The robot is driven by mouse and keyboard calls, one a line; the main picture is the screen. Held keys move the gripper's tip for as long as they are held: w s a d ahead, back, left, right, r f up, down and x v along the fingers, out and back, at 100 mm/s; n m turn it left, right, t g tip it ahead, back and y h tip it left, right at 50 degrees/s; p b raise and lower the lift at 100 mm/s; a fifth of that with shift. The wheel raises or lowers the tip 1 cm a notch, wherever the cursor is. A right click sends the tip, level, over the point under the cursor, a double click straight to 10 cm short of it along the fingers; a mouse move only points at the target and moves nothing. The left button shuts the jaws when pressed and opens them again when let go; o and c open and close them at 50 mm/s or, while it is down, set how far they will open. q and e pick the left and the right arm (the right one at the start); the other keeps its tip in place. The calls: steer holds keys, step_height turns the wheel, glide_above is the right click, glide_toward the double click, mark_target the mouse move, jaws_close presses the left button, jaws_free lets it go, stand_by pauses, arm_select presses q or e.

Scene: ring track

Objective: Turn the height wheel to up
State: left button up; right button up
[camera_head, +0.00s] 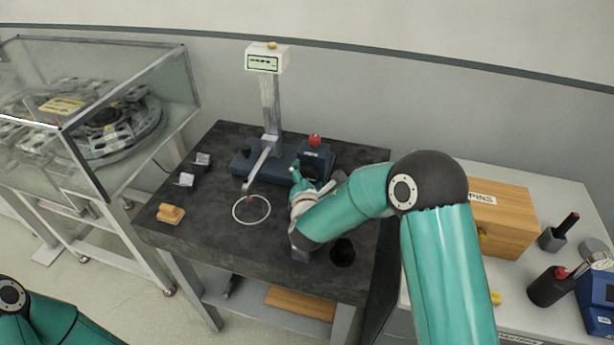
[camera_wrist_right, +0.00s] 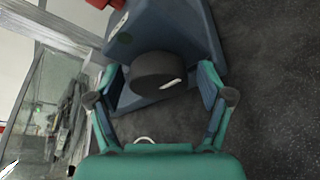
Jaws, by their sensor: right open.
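The height wheel is a dark round knob with a white mark (camera_wrist_right: 155,68) on the face of the blue-grey instrument base. It shows in the right wrist view between my right gripper's (camera_wrist_right: 162,85) two fingers, which stand open with a gap on each side. In the head view my right gripper (camera_head: 303,182) reaches to the right front of the base (camera_head: 283,161) and hides most of the wheel. My left gripper is out of view; only part of my left arm shows at lower left.
The instrument has a column with a display (camera_head: 264,63) and a red knob (camera_head: 315,140). A white ring (camera_head: 251,209) lies on the dark table (camera_head: 195,233). A wooden box (camera_head: 503,220) stands on the right bench. A glass-walled case (camera_head: 130,150) is at left.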

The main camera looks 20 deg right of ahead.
steer(key=shift+c, duration=0.3)
steer(key=c, duration=1.1)
